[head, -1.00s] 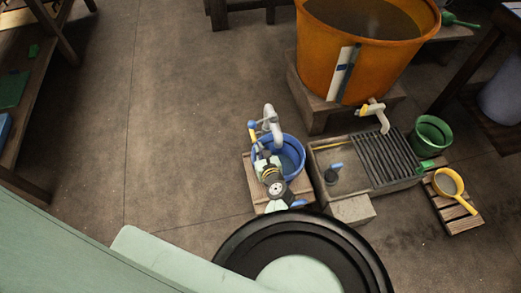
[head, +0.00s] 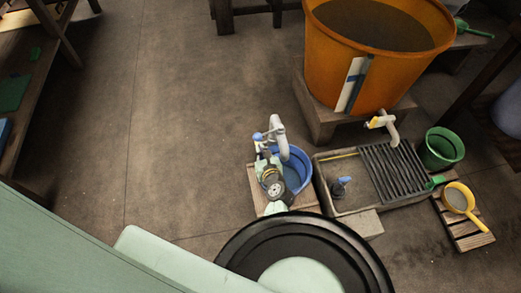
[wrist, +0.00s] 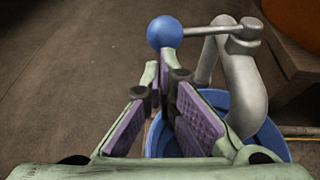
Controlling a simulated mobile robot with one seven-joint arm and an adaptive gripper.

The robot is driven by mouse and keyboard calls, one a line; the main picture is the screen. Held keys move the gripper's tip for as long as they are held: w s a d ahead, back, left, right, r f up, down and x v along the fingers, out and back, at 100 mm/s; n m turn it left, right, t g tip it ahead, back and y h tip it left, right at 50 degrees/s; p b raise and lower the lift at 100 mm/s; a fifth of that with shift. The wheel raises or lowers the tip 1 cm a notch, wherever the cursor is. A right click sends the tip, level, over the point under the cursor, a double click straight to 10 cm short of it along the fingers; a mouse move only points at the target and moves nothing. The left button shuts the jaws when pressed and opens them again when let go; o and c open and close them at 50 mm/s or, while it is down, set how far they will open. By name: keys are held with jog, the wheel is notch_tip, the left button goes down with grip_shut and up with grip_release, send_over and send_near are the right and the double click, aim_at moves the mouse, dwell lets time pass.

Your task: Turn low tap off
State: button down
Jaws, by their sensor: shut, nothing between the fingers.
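A grey pipe tap (head: 279,139) with a curved spout stands over a blue bucket (head: 298,172). Its lever ends in a blue ball (head: 257,136). In the wrist view the ball (wrist: 164,32) sits at the left end of the thin lever, which runs roughly level to the grey tap (wrist: 240,75). My gripper (head: 266,156) is shut and empty beside the tap. In the wrist view my gripper (wrist: 165,75) has its tips just below the ball and overlaps it in the picture; I cannot tell whether they touch.
The orange tub (head: 370,75) stands on a wooden stand at the back right. A sink with a dark grate (head: 393,171) lies right of the blue bucket. A green bucket (head: 442,148) and yellow pan (head: 457,198) are farther right. The floor left is clear.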

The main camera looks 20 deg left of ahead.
jog(key=a+p, duration=0.1)
jog(key=w+a+p, duration=0.1)
jog(key=a+p, duration=0.1)
jog(key=shift+w+a, duration=0.2)
jog(key=shift+w, duration=0.1)
jog(key=shift+s, duration=0.1)
